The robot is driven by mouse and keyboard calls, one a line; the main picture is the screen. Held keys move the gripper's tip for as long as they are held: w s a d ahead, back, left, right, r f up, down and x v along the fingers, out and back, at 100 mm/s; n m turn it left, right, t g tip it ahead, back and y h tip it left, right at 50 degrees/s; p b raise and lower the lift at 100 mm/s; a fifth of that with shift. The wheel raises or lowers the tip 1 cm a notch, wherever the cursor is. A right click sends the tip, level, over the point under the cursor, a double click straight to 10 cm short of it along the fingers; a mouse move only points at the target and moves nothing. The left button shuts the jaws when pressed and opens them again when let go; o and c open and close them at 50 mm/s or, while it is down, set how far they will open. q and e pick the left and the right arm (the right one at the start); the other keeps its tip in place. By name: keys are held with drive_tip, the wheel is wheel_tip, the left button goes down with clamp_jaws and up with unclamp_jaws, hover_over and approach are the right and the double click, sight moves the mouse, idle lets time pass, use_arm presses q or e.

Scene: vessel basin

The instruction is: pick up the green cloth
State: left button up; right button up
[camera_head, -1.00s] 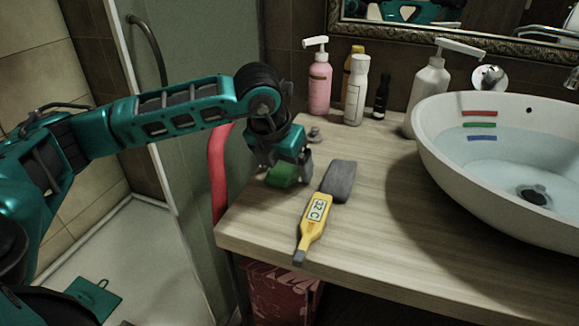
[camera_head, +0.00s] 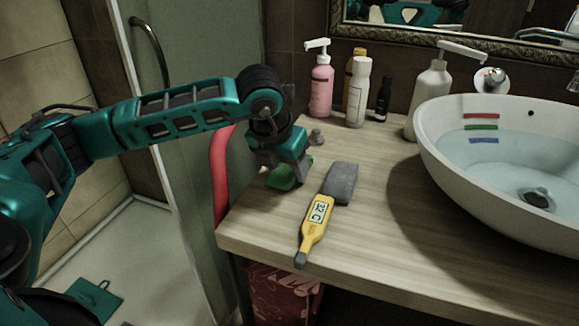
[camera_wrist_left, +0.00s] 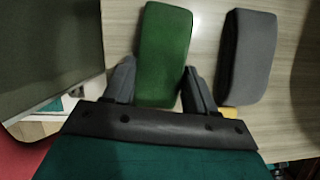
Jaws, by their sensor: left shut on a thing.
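The green cloth (camera_wrist_left: 164,50) is a folded, block-like green pad. In the head view the cloth (camera_head: 282,178) is at the left end of the wooden counter, partly hidden by my gripper. My left gripper (camera_head: 294,175) is over it, pointing down. In the wrist view the fingers of my left gripper (camera_wrist_left: 158,88) are on either side of the cloth's near end, and the gripper is shut on it. The cloth looks to be at counter level; I cannot tell whether it is lifted. My right gripper is not in view.
A grey block (camera_head: 341,183) lies just right of the cloth, with a yellow thermometer (camera_head: 315,222) before it. Several bottles, including a pink one (camera_head: 321,88), stand behind. A white basin (camera_head: 432,150) holds water at right. A red curved thing (camera_head: 218,170) is by the counter's left edge.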

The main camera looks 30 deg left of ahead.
sight(286, 167)
use_arm(q)
drive_tip(key=shift+r, duration=0.1)
